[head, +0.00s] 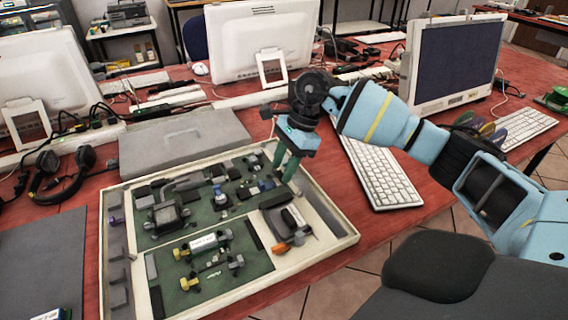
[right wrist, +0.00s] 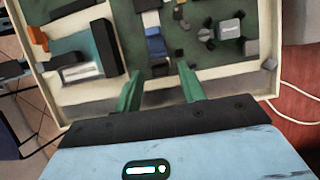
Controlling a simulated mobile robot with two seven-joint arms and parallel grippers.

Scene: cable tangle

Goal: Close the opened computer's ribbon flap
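The opened computer (head: 352,238) is a shallow cream case with green boards, lying on the red table in the head view. Its cream rim also shows in the right wrist view (right wrist: 38,75). A small blue part with a pale strip (right wrist: 156,47) sits inside near the case edge, between the fingers' lines in the right wrist view; it may be the ribbon flap, but I cannot tell its angle. My right gripper (head: 286,172) points down over the case's far right part. Its green fingers (right wrist: 160,88) are apart with nothing visible between them. My left gripper is not in view.
A grey closed box (head: 180,142) stands behind the case. A white keyboard (head: 380,172) lies to its right, with a monitor (head: 455,60) beyond. Headphones (head: 60,170) and a dark mat (head: 42,255) lie left. A dark chair (head: 440,268) is at the front right.

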